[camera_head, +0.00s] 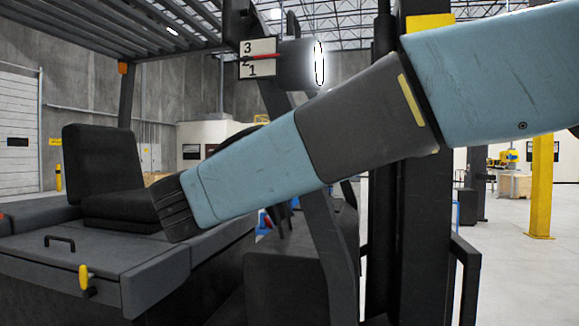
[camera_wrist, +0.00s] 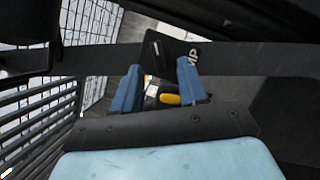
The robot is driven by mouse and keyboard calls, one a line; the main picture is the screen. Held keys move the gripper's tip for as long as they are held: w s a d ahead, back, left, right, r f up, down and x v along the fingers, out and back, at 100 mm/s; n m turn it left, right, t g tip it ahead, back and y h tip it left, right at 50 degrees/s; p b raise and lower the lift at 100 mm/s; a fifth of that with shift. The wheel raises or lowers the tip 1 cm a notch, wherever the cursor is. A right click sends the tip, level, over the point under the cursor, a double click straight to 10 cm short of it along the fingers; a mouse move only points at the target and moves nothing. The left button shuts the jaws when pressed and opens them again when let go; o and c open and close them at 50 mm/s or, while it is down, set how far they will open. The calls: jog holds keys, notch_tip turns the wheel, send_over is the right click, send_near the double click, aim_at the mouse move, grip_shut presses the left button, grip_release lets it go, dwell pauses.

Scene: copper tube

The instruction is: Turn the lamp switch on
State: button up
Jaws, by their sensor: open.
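In the wrist view, the two blue fingers of my gripper (camera_wrist: 158,67) are apart. A small yellow-orange knob (camera_wrist: 170,99), which looks like the lamp switch, shows between them, nearer the right finger, with a small pale part to its left. I cannot tell whether the fingers touch it. Behind is a dark plate (camera_wrist: 158,48) with white letters ending in "MP", partly hidden. In the head view, a dark lamp (camera_head: 297,64) on the vehicle's post has a bright white, glowing face. My gripper and the switch do not show there.
A forklift-like vehicle with a black seat (camera_head: 105,175) fills the left. A white gauge (camera_head: 257,60) marked 3, 2, 1 with a red pointer sits beside the lamp. Dark bars and posts surround my gripper. A yellow-handled lever (camera_head: 84,277) is at lower left. Open floor (camera_head: 510,285) lies right.

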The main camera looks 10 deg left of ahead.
jog(key=v, duration=0.8)
jog(key=shift+s+a, duration=0.15)
jog(key=shift+s, duration=0.15)
jog(key=shift+f, duration=0.1)
